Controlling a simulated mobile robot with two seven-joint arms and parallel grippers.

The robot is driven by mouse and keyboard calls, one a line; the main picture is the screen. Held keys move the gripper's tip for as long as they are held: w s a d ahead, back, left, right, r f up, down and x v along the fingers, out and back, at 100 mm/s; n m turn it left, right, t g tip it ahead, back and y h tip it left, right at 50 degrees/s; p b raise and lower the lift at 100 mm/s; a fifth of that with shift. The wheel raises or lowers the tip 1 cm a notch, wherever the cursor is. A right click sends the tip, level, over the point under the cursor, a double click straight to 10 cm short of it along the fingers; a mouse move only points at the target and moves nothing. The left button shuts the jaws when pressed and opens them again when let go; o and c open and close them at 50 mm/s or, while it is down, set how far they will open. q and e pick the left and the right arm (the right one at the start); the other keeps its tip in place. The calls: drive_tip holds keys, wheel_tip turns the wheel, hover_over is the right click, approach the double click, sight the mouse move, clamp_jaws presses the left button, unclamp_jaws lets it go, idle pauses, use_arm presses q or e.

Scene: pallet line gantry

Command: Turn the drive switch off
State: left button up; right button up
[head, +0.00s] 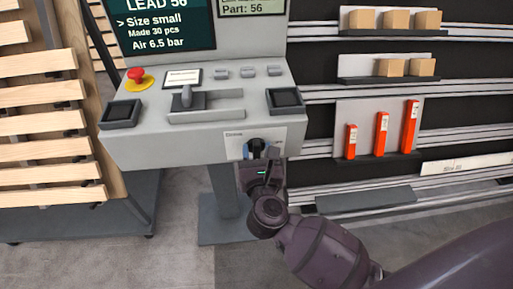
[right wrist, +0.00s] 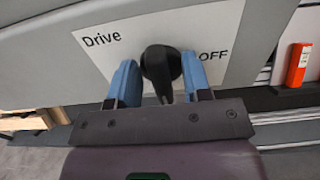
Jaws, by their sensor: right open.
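The drive switch is a black knob (right wrist: 160,68) on a white label plate (right wrist: 215,25) marked "Drive" at left and "OFF" at right. In the right wrist view its handle points down, not toward the word OFF. In the head view the knob (head: 257,146) is small, on the front face of the grey control console (head: 170,148). My right gripper (right wrist: 162,82) is open, with one blue finger on each side of the knob. I cannot tell if either finger touches it. It also shows in the head view (head: 259,153). My left gripper is not in view.
The console top holds a red emergency button (head: 136,75), a lever (head: 187,96) and several small keys, below a screen (head: 165,22). A rack at right bears orange-red parts (head: 382,134) and cardboard boxes (head: 394,19). Wooden slats (head: 45,94) stand at left.

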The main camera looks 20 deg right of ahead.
drive_tip(key=shift+w+d, duration=0.15)
drive_tip(key=shift+w, duration=0.25)
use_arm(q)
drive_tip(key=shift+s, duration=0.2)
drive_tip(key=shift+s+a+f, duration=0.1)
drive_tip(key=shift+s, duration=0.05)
